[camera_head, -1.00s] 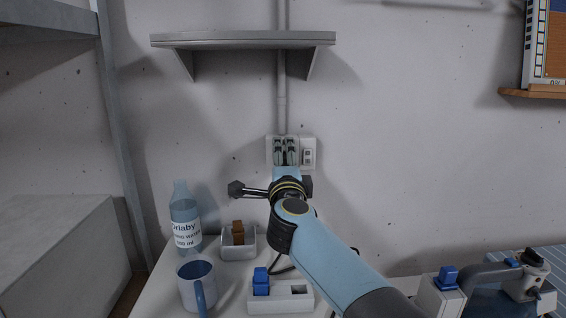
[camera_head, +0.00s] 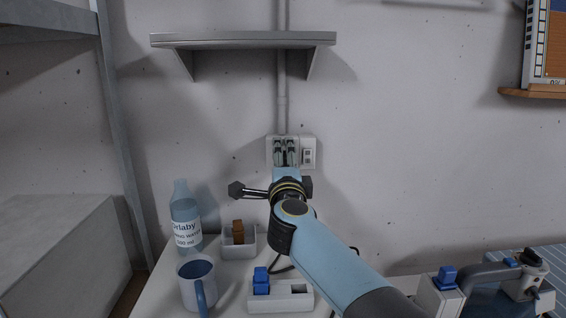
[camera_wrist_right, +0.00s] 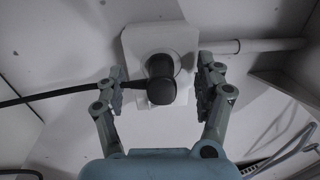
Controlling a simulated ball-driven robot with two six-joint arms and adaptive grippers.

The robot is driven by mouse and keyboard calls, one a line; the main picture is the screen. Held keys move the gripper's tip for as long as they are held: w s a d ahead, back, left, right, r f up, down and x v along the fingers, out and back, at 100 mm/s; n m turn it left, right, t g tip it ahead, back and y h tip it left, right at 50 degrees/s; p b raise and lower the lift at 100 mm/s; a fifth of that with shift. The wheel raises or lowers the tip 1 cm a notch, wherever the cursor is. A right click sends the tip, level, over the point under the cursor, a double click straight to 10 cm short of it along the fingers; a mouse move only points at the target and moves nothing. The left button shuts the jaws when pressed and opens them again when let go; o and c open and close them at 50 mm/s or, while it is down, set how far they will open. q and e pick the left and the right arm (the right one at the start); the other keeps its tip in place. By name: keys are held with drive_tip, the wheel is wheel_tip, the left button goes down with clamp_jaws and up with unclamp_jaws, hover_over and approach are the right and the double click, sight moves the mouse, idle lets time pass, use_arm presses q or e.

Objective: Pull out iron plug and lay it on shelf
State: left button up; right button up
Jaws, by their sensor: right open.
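A black plug (camera_wrist_right: 161,80) with a cord running left sits in a white wall socket (camera_wrist_right: 135,42) in the right wrist view. My right gripper (camera_wrist_right: 162,88) is open, with one finger on either side of the plug and visible gaps beside it. In the head view the right gripper (camera_head: 285,152) is at the socket plate (camera_head: 309,143) on the wall and hides the plug. The grey shelf (camera_head: 243,41) is on the wall above it, with a bare top edge. My left gripper is out of view.
A vertical pipe (camera_head: 282,95) runs between socket and shelf.

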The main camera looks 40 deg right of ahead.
drive_tip(key=shift+r, duration=0.1)
drive_tip(key=shift+c, duration=0.2)
clamp_jaws()
idle(0.5)
drive_tip(key=shift+p+v, duration=0.75)
drive_tip(key=shift+v, duration=2.2)
drive_tip(key=shift+a, duration=0.15)
